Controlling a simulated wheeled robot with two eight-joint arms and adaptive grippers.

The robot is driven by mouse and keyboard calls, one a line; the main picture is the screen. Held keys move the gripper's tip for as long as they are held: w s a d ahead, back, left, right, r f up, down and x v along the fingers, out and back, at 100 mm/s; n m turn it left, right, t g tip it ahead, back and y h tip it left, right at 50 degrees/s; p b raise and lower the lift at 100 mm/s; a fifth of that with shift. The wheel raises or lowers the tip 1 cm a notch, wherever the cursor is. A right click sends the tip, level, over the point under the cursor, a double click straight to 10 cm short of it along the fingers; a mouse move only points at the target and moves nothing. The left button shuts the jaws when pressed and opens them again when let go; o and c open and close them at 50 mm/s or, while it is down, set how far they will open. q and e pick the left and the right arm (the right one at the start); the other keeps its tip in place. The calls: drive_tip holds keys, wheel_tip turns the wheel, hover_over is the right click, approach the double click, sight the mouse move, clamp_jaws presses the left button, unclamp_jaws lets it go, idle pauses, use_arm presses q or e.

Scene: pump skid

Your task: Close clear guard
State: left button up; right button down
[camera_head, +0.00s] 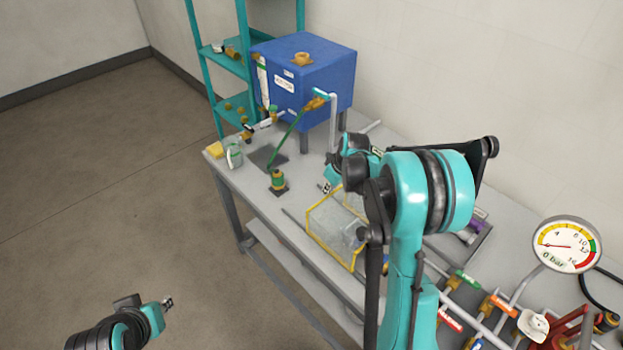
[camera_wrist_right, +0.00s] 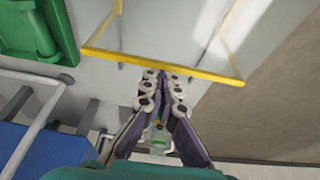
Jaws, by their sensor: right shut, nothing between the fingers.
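The clear guard (camera_head: 322,236) has see-through panels with yellow edges and stands on the grey bench. My right arm hides part of it in the head view. In the right wrist view a yellow edge of the guard (camera_wrist_right: 208,73) crosses the upper picture, with its clear panel beyond. My right gripper (camera_head: 326,188) is at the guard's far side. In the wrist view its shut, empty fingertips (camera_wrist_right: 164,74) are right at the yellow edge; I cannot tell whether they touch. My left gripper (camera_head: 168,303) is away from the bench, over the floor, and too small to read.
A blue tank (camera_head: 318,75) stands on legs at the bench's far end, beside a teal shelf rack (camera_head: 222,62). A pressure gauge (camera_head: 566,245) and several pipes with valves crowd the right. The floor at left is clear.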

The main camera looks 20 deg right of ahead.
sight(350, 212)
drive_tip(key=s+d, duration=0.1)
drive_tip(key=s, duration=0.2)
drive_tip(key=s+d, duration=0.1)
drive_tip(key=s, duration=0.2)
drive_tip(key=s+d, duration=0.1)
drive_tip(key=s, duration=0.2)
drive_tip(key=shift+s+d, duration=0.2)
drive_tip(key=shift+s, duration=0.25)
drive_tip(key=shift+f, duration=0.1)
